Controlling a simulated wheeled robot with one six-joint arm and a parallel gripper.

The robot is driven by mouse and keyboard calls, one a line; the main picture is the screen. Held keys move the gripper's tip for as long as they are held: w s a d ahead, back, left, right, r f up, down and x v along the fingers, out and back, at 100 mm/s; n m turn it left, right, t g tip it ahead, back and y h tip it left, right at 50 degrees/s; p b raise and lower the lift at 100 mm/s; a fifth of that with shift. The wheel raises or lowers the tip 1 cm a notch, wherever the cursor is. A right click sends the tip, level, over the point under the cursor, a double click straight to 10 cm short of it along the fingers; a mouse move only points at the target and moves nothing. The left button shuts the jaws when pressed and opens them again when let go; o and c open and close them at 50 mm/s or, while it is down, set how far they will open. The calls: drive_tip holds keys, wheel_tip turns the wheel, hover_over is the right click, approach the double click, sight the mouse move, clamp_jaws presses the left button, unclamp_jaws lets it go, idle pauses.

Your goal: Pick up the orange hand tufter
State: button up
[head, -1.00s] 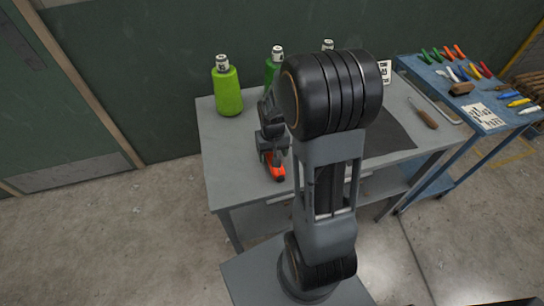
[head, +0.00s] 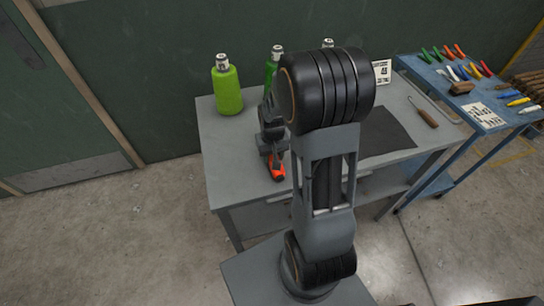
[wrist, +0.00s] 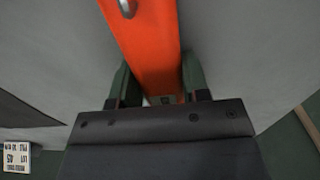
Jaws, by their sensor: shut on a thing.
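The orange hand tufter (head: 277,172) shows at the left front part of the grey table, partly covered by my gripper (head: 274,158). In the wrist view the orange tufter (wrist: 148,45) runs up from between the two dark fingers of my gripper (wrist: 160,88), which touch it on both sides. A small metal part (wrist: 127,8) sits on the tufter near the top edge of the picture. My gripper is shut on the tufter. I cannot tell whether the tufter is clear of the table top. My arm hides part of the table.
A blue table (head: 440,84) with several small tools stands at the right.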

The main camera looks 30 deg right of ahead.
drive_tip(key=shift+c, duration=0.8)
drive_tip(key=shift+r, duration=0.1)
drive_tip(key=shift+r, duration=0.45)
wheel_tip(320, 180, up, 2)
drive_tip(key=shift+w+r, duration=0.1)
drive_tip(key=shift+r, duration=0.1)
drive_tip(key=s+r, duration=0.2)
drive_tip(key=s+d+r, duration=0.1)
drive_tip(key=s+r, duration=0.1)
drive_tip(key=shift+s+r, duration=0.15)
drive_tip(key=shift+r, duration=0.25)
drive_tip(key=s+d+r, duration=0.2)
drive_tip(key=s+r, duration=0.3)
drive_tip(key=s, duration=0.4)
drive_tip(key=w+d+f+t+p, duration=0.1)
drive_tip(key=w+d, duration=0.3)
drive_tip(key=w, duration=0.5)
drive_tip(key=w+d+f+t+p, duration=0.1)
drive_tip(key=w+d, duration=0.4)
drive_tip(key=w, duration=0.5)
drive_tip(key=shift+w+d+f+t+h+p, duration=0.2)
drive_tip(key=shift+d+f+t+h+p, duration=0.1)
drive_tip(key=shift+f+p, duration=0.1)
